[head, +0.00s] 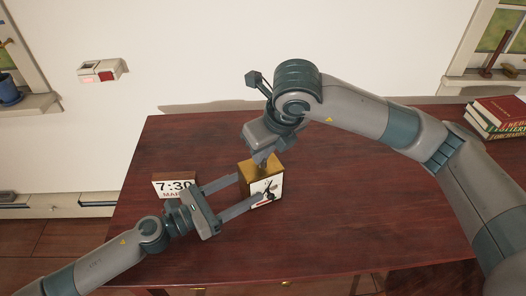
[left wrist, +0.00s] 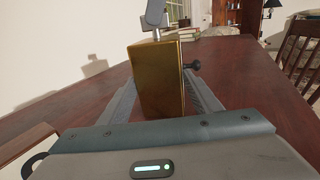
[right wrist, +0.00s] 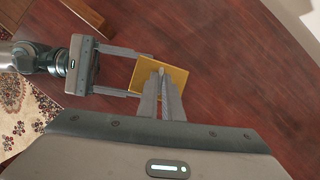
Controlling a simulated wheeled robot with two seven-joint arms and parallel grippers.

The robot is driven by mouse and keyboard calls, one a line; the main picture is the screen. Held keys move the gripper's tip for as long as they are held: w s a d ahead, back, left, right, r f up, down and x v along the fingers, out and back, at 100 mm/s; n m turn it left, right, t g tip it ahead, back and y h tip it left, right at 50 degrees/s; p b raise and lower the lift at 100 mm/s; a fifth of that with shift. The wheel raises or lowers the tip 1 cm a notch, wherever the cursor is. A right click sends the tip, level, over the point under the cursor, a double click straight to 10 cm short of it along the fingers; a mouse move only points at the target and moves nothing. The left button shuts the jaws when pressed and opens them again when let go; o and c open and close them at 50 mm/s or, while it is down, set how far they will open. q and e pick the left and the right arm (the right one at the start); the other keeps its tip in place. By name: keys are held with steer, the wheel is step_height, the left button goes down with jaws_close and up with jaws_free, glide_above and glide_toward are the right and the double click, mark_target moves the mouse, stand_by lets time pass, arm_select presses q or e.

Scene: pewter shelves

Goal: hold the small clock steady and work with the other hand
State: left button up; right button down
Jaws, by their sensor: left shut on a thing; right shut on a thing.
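The small clock (head: 265,184) is a brass-coloured box with a white face and dark hands, upright on the dark red table. In the left wrist view its plain brass back (left wrist: 160,85) faces me, and a black knob (left wrist: 192,66) sticks out at the right. My left gripper (head: 249,188) is shut on the clock, one finger along each side. My right gripper (head: 262,163) comes down from above. Its fingers are nearly together at the clock's top (right wrist: 178,88), shut on a small part there that they mostly hide.
A white sign reading 7:30 (head: 172,184) stands left of the clock, close to my left arm. Books (head: 499,115) are stacked at the table's right end. The table (head: 340,225) is bare right of the clock. A small white-and-red box (head: 98,71) is on the wall.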

steer(key=shift+m, duration=0.6)
steer(key=c, duration=1.9)
jaws_free()
steer(key=v, duration=1.2)
steer(key=shift+s+a, duration=0.15)
